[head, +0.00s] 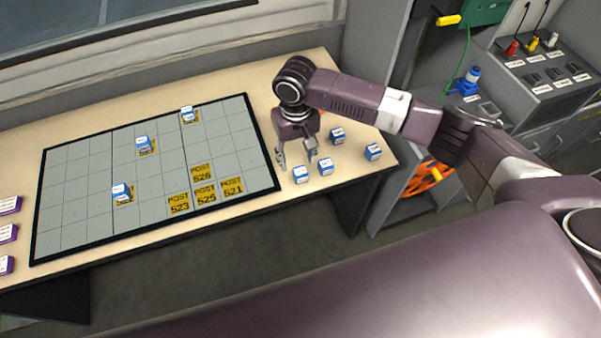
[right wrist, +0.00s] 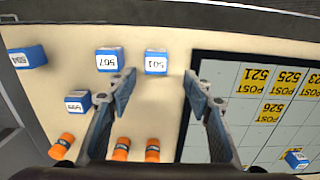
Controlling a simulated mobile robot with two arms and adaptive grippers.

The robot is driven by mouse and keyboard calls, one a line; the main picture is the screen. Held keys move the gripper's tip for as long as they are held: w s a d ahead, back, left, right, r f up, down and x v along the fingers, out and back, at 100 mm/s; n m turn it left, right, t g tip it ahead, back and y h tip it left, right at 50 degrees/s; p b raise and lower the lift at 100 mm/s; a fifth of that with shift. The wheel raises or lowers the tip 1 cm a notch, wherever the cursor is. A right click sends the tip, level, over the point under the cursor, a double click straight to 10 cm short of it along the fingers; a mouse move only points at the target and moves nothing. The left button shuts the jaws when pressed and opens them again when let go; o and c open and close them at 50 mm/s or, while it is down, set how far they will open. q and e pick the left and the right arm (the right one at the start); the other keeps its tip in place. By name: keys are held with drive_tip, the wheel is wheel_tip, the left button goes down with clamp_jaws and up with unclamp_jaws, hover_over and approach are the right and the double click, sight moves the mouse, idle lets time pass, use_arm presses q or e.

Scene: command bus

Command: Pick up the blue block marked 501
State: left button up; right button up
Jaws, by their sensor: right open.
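The blue block marked 501 (right wrist: 156,62) has a white top and lies on the table right of the board. In the right wrist view it shows between and just beyond my fingertips. In the head view it is the block (head: 300,175) nearest the board's right edge. My right gripper (head: 296,158) is open and empty, pointing down above the table close to this block. Its two fingers also show in the right wrist view (right wrist: 160,76), apart and not touching the block. My left gripper is not in view.
Block 507 (right wrist: 108,61) sits close beside 501. Block 504 (right wrist: 27,58) and another blue block (right wrist: 78,102) are farther off. Several orange pieces (right wrist: 152,150) lie nearby. The grid board (head: 90,170) holds three blue blocks and yellow POST labels (head: 205,193).

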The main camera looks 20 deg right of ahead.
sight(300, 171)
drive_tip(key=f, duration=0.1)
drive_tip(key=f+p, duration=0.1)
drive_tip(key=f, duration=0.1)
drive_tip(key=f+p, duration=0.1)
drive_tip(key=f, duration=0.1)
drive_tip(key=shift+s+d+f, duration=0.2)
drive_tip(key=shift+s+d, duration=0.15)
drive_tip(key=shift+s, duration=0.05)
drive_tip(key=shift+f, duration=0.35)
drive_tip(key=shift+c, duration=0.4)
drive_tip(key=c, duration=1.1)
drive_tip(key=shift+r, duration=0.1)
